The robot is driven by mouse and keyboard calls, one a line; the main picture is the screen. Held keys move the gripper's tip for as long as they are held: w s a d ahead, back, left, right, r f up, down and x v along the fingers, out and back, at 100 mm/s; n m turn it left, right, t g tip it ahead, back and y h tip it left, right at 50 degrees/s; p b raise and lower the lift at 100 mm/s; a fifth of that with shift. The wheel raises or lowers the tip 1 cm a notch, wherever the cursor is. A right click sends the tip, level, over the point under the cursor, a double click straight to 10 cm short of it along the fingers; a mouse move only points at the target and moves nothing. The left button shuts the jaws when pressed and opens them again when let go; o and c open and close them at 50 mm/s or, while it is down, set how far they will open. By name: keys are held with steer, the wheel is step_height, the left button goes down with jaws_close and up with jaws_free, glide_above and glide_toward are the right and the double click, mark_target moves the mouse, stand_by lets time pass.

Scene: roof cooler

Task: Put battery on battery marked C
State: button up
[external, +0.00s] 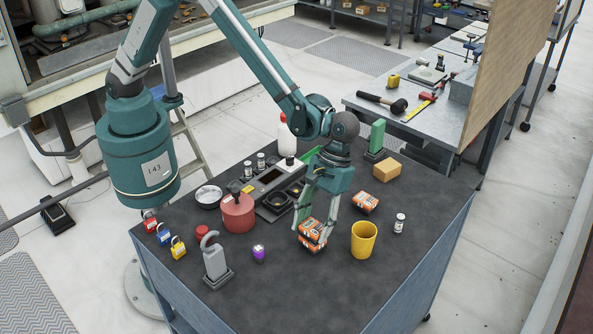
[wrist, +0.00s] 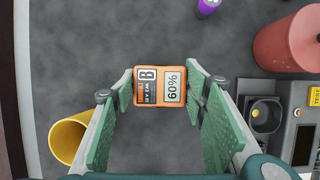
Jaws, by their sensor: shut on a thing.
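My gripper (external: 316,228) is shut on an orange and black battery (external: 313,229). In the wrist view the held battery (wrist: 160,86) sits between the green finger pads (wrist: 161,90) and reads "B" and "60%". In the external view a second orange battery (external: 312,246) is directly below the held one, close under it; I cannot tell if they touch. The wrist view does not show this lower one. A third orange battery (external: 366,202) lies on the table to the right of my gripper. The letters on the lower and third batteries are too small to read.
A red pot (external: 238,212) and a dark tester unit (external: 275,189) stand to the left. A cardboard box (external: 387,170) is behind.

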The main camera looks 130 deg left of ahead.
steer(key=shift+f, duration=0.15)
steer(key=o, duration=1.1)
steer(key=v, duration=1.2)
